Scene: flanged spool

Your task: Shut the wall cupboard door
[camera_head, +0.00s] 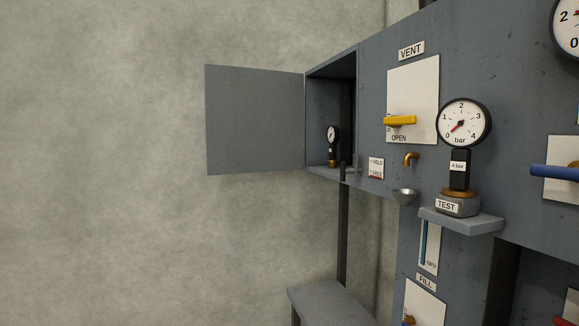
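The wall cupboard (313,122) is a blue-grey metal box on the left end of the panel. Its flat door (255,120) is hinged at the cupboard's left edge and stands wide open, swung out to the left. Inside on the cupboard floor stands a small gauge (332,147) with a dark body and brass base. My gripper is not in view.
A larger gauge (462,125) stands on a TEST shelf (475,223) right of the cupboard. A yellow handle (400,121), brass spout (411,159), small funnel (404,196) and blue handle (552,172) stick out. A grey ledge (325,297) sits below. Space left is clear.

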